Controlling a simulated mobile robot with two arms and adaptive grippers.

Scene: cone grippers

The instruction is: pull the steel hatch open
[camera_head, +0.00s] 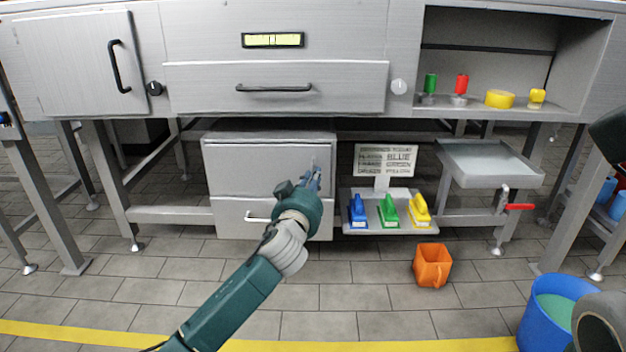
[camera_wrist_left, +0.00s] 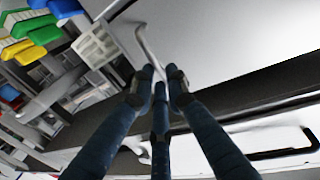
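The steel hatch (camera_head: 250,168) is the upper front panel of the low cabinet under the bench, and it looks shut. In the left wrist view its pale panel (camera_wrist_left: 230,40) fills the upper right. A slim steel handle (camera_wrist_left: 147,45) stands out from it and runs down to my fingertips. My left gripper (camera_head: 312,180) is at the right side of the hatch in the head view. In the wrist view its fingers (camera_wrist_left: 158,80) are close around the handle's end, but whether they grip it is unclear. My right gripper is not in view.
Below the hatch is a drawer (camera_head: 235,217). A wider drawer (camera_head: 200,88) is above. Blue, green and yellow brushes (camera_head: 389,211) stand on a low shelf to the right, by a sign (camera_head: 385,160). An orange bucket (camera_head: 433,264) and a blue bucket (camera_head: 545,318) are on the floor.

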